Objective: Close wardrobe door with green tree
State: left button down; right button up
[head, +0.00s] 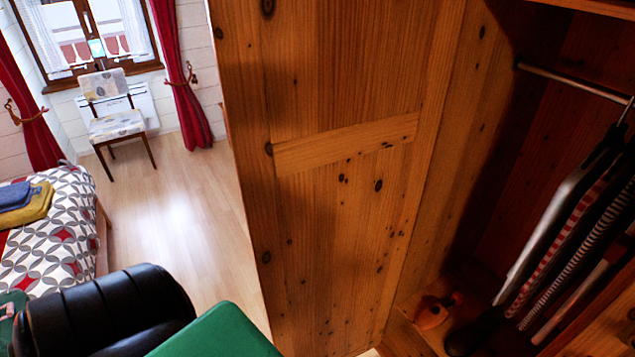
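A knotty wooden wardrobe door (335,225) stands open in the middle of the head view. It is upright, with a horizontal crosspiece across the face I see. No green tree shows on this face; its other side is hidden. The open wardrobe (497,130) is on the right, and its dark interior is exposed. Neither my left nor my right gripper is in view.
Inside the wardrobe, clothes (575,220) hang from a metal rod (570,82), and an orange-brown object (433,312) lies low down. Left of the door is clear wooden floor (185,215). A bed (55,225) and a chair (117,123) stand beyond.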

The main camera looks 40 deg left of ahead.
aim_at(332, 108)
jog(key=j+z, duration=0.15)
jog(key=j, duration=0.3)
jog(key=j+z, duration=0.15)
jog(key=j, duration=0.25)
jog(key=k+j+z, duration=0.2)
jog(key=j, duration=0.2)
jog(key=j+z, duration=0.15)
jog(key=j, duration=0.3)
jog(key=k+j+z, duration=0.15)
jog(key=j, duration=0.25)
jog(key=k+j+z, duration=0.15)
jog(key=j, duration=0.2)
jog(key=j+z, duration=0.3)
jog(key=j, duration=0.6)
jog(key=j+z, duration=0.25)
jog(key=j, duration=0.6)
